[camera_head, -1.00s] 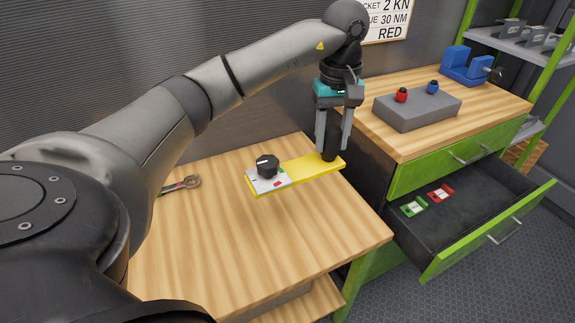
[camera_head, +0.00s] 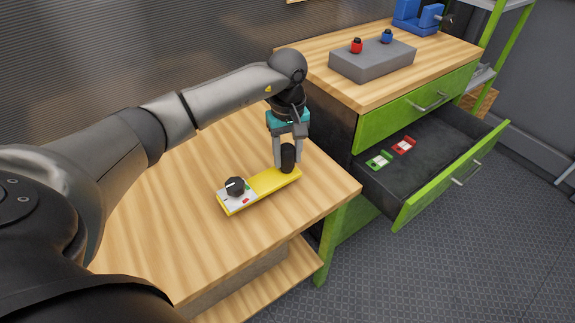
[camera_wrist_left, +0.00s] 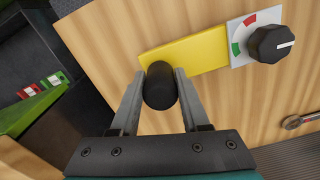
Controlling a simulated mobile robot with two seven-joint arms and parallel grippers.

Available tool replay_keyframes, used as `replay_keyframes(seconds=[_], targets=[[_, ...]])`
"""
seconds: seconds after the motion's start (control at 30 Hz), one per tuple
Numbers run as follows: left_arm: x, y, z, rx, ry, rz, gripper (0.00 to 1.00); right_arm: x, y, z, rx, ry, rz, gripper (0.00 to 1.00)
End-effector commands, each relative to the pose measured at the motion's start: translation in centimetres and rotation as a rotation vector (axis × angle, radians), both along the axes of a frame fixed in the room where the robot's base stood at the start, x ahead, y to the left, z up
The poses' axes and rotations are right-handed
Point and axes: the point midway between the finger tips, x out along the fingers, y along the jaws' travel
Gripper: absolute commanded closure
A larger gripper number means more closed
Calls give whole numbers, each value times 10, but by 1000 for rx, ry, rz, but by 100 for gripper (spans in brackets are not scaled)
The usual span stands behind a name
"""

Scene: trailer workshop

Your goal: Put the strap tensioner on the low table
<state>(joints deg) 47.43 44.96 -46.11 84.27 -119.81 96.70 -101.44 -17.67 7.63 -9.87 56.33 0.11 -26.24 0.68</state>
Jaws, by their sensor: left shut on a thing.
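The strap tensioner (camera_head: 272,182) is a yellow bar with a black dial on a white plate at one end and a black grip at the other. My left gripper (camera_head: 287,162) points down and is shut on the black grip. In the left wrist view the fingers (camera_wrist_left: 160,80) stand either side of the grip, with the yellow bar (camera_wrist_left: 195,52) beyond. The tensioner lies level over the low table (camera_head: 150,235), at or very close to its wooden top; I cannot tell whether it touches. My right gripper is not in view.
A green workbench (camera_head: 385,85) stands right of the table, carrying a grey block (camera_head: 372,62) with red and blue knobs. Its open drawer (camera_head: 430,160) holds a green and a red item. A wrench (camera_wrist_left: 297,121) lies on the table. Wood around the tensioner is clear.

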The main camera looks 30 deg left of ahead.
Motion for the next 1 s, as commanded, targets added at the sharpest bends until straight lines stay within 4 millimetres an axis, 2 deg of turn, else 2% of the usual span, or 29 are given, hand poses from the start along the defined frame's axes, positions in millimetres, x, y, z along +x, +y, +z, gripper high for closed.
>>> replay_keyframes(seconds=[0.1,0.23,0.7,0.73,0.97,1.0], targets=[[0,0,-18,-1,3,1,100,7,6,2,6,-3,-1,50],[0,0,-28,-1,1,0,100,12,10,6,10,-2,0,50],[0,0,-33,0,0,0,100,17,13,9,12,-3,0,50],[0,0,-33,0,2,0,51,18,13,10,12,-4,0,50],[0,0,-33,0,1,0,25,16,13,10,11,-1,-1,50],[0,0,-33,0,2,0,24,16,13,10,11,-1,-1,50]])
